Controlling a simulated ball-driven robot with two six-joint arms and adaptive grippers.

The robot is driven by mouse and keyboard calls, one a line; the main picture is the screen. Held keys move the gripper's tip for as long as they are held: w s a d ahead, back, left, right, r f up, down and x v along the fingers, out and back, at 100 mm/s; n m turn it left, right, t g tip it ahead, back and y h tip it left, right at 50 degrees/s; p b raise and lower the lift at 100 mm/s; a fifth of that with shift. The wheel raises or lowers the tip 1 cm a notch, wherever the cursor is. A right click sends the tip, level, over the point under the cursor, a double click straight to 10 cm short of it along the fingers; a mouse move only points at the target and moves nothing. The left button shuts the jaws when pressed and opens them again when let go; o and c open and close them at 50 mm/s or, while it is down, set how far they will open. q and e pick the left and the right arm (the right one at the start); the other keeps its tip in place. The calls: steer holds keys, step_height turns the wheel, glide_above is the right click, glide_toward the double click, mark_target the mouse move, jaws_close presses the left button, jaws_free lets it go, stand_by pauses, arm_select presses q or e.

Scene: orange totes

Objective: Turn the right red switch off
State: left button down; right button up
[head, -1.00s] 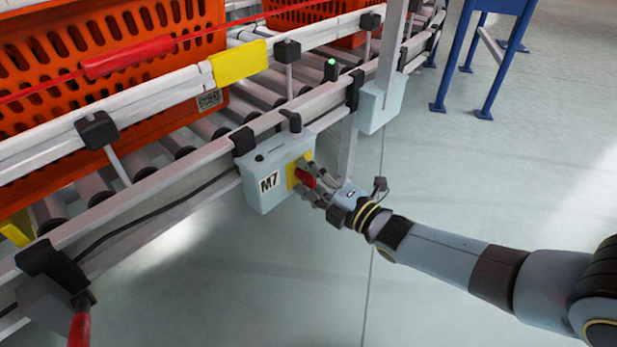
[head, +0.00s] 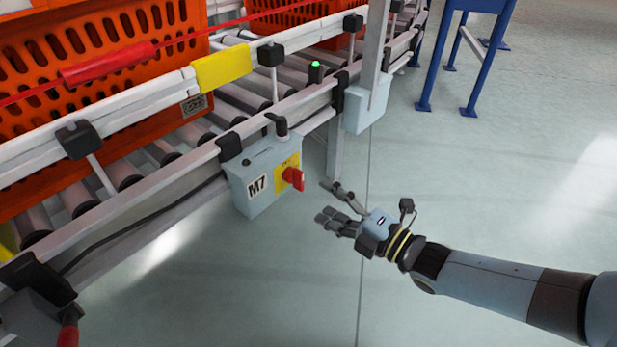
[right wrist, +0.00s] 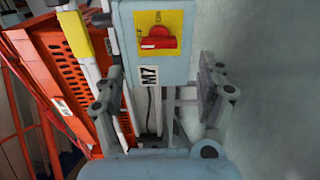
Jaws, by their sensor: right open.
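The red switch (head: 294,178) is a rotary knob on a yellow plate (head: 280,172) on the side of the grey M7 box (head: 250,195). In the right wrist view the red switch (right wrist: 157,38) lies crosswise on its yellow plate, above the M7 label. My right gripper (head: 332,203) is open and empty, to the right of the switch and apart from it. In the right wrist view the fingers of my right gripper (right wrist: 160,92) stand spread on both sides of the box. My left gripper is not in view.
The box hangs on the rail of a roller conveyor (head: 190,160) carrying orange totes (head: 100,75). A second grey box (head: 362,108) and a post stand behind it. A blue stand (head: 478,60) is at the back right. The floor to the right is clear.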

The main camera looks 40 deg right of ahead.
steer(key=shift+s+d, duration=0.15)
steer(key=shift+s, duration=0.7)
steer(key=shift+s+d, duration=0.15)
steer(key=shift+s, duration=0.65)
